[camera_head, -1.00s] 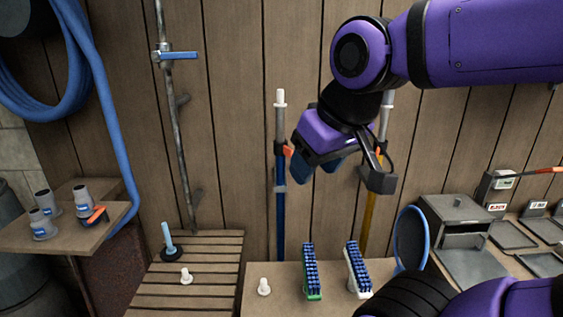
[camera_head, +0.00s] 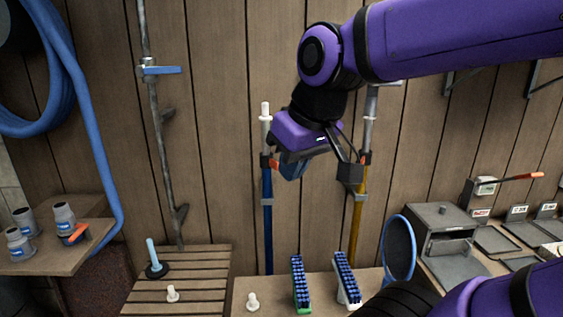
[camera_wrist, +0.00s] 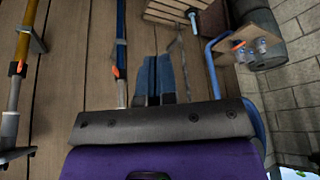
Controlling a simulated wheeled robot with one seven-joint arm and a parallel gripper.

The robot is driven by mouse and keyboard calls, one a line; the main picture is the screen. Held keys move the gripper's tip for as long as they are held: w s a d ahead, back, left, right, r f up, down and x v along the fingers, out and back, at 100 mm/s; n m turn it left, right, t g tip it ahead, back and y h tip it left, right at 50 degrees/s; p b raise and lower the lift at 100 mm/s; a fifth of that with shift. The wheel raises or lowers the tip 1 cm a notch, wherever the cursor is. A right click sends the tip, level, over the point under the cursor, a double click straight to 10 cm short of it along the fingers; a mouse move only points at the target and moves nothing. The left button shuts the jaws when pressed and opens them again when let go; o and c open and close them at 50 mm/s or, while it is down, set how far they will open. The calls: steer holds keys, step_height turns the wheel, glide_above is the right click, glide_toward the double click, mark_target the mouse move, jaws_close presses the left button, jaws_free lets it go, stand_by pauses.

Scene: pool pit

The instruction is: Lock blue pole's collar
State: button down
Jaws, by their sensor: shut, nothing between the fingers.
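The blue pole (camera_head: 267,225) stands upright against the plank wall, with a white-tipped grey upper tube. Its dark collar (camera_head: 267,160) has a small orange lever (camera_head: 275,162) on the right side. My gripper (camera_head: 291,170) has its blue fingers shut and empty just right of the collar, at about its height. In the wrist view, the picture is turned over; the blue pole (camera_wrist: 121,55) and orange lever (camera_wrist: 116,71) lie left of my fingers (camera_wrist: 154,76), with a gap in the picture. I cannot tell the lever's exact angle.
A yellow pole (camera_head: 357,225) with its own collar stands to the right, partly behind my wrist. Brushes (camera_head: 300,283) and a blue-rimmed net (camera_head: 399,250) sit below. A slatted bench (camera_head: 190,275) is at left, and a grey box (camera_head: 440,232) at right.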

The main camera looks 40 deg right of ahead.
steer(key=w+d+r+g+y, duration=0.1)
steer(key=w+d, duration=0.3)
steer(key=w, duration=0.5)
steer(key=t+y, duration=0.1)
steer(key=y, duration=0.3)
glide_toward(271, 162)
steer(key=s+d, duration=0.2)
steer(key=s, duration=0.1)
steer(key=s+d+r, duration=0.1)
steer(key=shift+s, duration=0.15)
steer(key=shift+a, duration=0.1)
steer(key=x, duration=1)
